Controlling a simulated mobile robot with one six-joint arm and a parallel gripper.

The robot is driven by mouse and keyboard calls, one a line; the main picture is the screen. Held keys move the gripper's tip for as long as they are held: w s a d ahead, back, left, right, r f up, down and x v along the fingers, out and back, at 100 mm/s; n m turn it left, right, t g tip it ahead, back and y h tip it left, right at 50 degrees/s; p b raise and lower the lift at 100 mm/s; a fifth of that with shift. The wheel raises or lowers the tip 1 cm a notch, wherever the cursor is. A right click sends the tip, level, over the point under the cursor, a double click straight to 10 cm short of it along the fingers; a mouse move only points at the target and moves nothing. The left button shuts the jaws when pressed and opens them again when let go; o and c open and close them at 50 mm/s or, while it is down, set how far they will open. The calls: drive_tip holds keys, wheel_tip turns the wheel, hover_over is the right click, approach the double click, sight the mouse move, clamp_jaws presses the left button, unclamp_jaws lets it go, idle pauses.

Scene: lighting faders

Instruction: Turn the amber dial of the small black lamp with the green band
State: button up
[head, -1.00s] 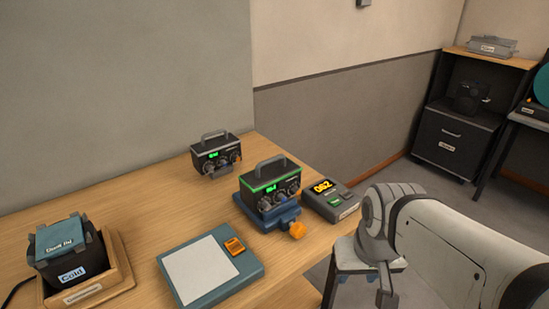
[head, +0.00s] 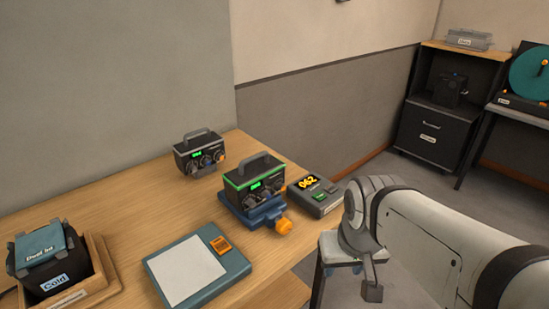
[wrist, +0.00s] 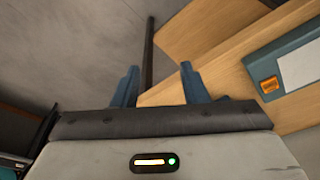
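The small black lamp with the green band (head: 252,188) has a carry handle and a lit green display. It sits on a blue stand (head: 236,212) near the table's right edge. A small orange spot shows at the lamp's right side, too small to make out as the amber dial. A larger orange knob (head: 284,227) sticks out from the front of the blue stand. My gripper's two blue fingers (wrist: 158,86) are apart with nothing between them in the wrist view. In the head view my arm is right of the lamp, apart from it; its fingers cannot be made out clearly.
A similar black lamp with a grey band (head: 200,154) stands behind. A grey device with amber digits (head: 316,192) is right of the stand. A teal panel (head: 236,262) lies in front. A wooden tray (head: 103,270) holds a black box labelled Cold (head: 58,275).

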drive_tip(key=w+a+f+m+g+y+b, duration=0.25)
drive_tip(key=a+f+m+y, duration=0.25)
drive_tip(key=a+m, duration=0.25)
drive_tip(key=m+t+y+b, duration=0.65)
drive_tip(key=m+t, duration=0.75)
drive_tip(key=m, duration=1.3)
approach(284, 188)
drive_tip(key=shift+w+a+h, duration=0.25)
drive_tip(key=shift+a, duration=0.15)
drive_tip(key=x, duration=0.7)
drive_tip(key=shift+w+a+r, duration=0.1)
drive_tip(key=shift+w+a, duration=0.05)
drive_tip(key=shift+w, duration=0.1)
drive_tip(key=shift+c, duration=0.3)
